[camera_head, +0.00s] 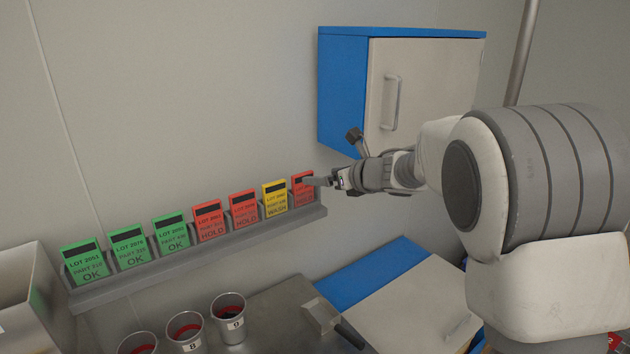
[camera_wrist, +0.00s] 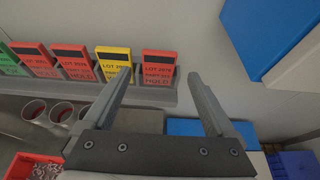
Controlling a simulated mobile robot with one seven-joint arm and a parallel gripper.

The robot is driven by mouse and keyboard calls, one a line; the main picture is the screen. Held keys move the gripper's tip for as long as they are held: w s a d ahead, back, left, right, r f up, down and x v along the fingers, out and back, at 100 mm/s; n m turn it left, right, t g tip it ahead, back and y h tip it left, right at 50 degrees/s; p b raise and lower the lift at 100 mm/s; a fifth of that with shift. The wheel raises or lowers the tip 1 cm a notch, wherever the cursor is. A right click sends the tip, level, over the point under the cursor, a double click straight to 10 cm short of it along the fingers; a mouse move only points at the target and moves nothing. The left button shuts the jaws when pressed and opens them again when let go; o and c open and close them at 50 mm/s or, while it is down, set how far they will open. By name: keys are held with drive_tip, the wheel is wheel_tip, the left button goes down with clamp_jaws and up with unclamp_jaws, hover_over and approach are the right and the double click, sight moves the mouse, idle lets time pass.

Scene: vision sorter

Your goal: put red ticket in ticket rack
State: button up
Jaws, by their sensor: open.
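The ticket rack (camera_head: 190,259) is a long grey ledge on the wall, holding a row of upright tickets. The rightmost red ticket (camera_head: 303,192), marked HOLD, stands at its right end. My gripper (camera_head: 318,181) is at that ticket's front and hides part of it. In the wrist view the red ticket (camera_wrist: 158,68) shows between the two spread fingers of my gripper (camera_wrist: 161,80), nearer the left one. The fingers are open with nothing held. I cannot tell whether a finger touches the ticket. The rack's front (camera_wrist: 150,98) passes behind the left finger.
A yellow ticket (camera_head: 275,197), two more red tickets and three green tickets (camera_head: 171,233) stand to the left. Numbered metal cups (camera_head: 229,319) stand below. A blue-and-white cabinet (camera_head: 342,90) hangs at upper right. Open wall lies above the tickets.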

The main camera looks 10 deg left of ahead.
drive_tip(key=shift+v, duration=2)
drive_tip(key=s+d+r+m+t+h, duration=0.1)
drive_tip(key=s+d+r+m+h, duration=0.15)
drive_tip(key=d+m, duration=0.45)
drive_tip(key=s+d+r+m+t+h, duration=0.2)
drive_tip(key=d+r+m+h, duration=0.15)
drive_tip(key=d+m, duration=0.4)
drive_tip(key=s+d+r+m+t+h, duration=0.1)
drive_tip(key=s+d+r+m+h, duration=0.15)
drive_tip(key=d+m, duration=0.45)
drive_tip(key=s+d+f+m+g+h, duration=0.2)
drive_tip(key=s+d+m, duration=0.1)
drive_tip(key=s+m, duration=0.35)
drive_tip(key=s+d+f+m+g+h, duration=0.1)
drive_tip(key=s+d+f+m, duration=0.15)
drive_tip(key=s+m, duration=0.4)
drive_tip(key=s+f+m+g, duration=0.1)
drive_tip(key=s+f+m, duration=0.1)
drive_tip(key=s, duration=0.3)
drive_tip(key=s+a+f+m+g+y, duration=0.1)
drive_tip(key=s+f+m+g, duration=0.1)
drive_tip(key=s+m, duration=0.3)
drive_tip(key=s+a+f+m+g, duration=0.1)
drive_tip(key=s+f+m, duration=0.2)
drive_tip(key=s, duration=0.3)
drive_tip(key=shift+s+f+m+g, duration=0.2)
drive_tip(key=shift+f+m+g, duration=0.1)
drive_tip(key=shift+m, duration=0.25)
drive_tip(key=shift+a, duration=0.15)
